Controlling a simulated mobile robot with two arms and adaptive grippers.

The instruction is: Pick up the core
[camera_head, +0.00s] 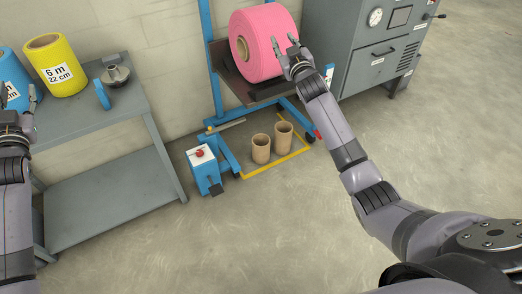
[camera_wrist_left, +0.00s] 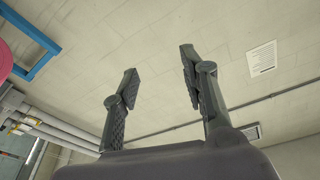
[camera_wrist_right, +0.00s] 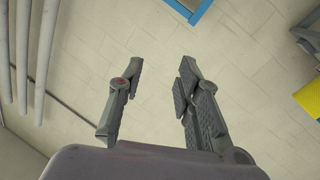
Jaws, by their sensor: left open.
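Two brown cardboard cores, the left one (camera_head: 261,149) and the right one (camera_head: 284,136), stand upright on the floor inside a yellow marked corner. Neither shows in the wrist views. My right gripper (camera_head: 285,45) is up in front of the pink roll (camera_head: 262,30), above and apart from the cores. Its fingers are spread with nothing between them in the right wrist view (camera_wrist_right: 159,80). Whether it touches the roll is hard to tell. My left gripper (camera_head: 18,98) is at the left edge, before the grey table; it is open and empty in the left wrist view (camera_wrist_left: 158,75).
The pink roll sits on a dark cradle of a blue lift stand (camera_head: 213,70) with a control box (camera_head: 204,170). A grey table (camera_head: 105,125) at left holds a yellow roll (camera_head: 55,65) and a blue roll (camera_head: 12,80). A grey machine (camera_head: 365,50) stands behind. The front floor is clear.

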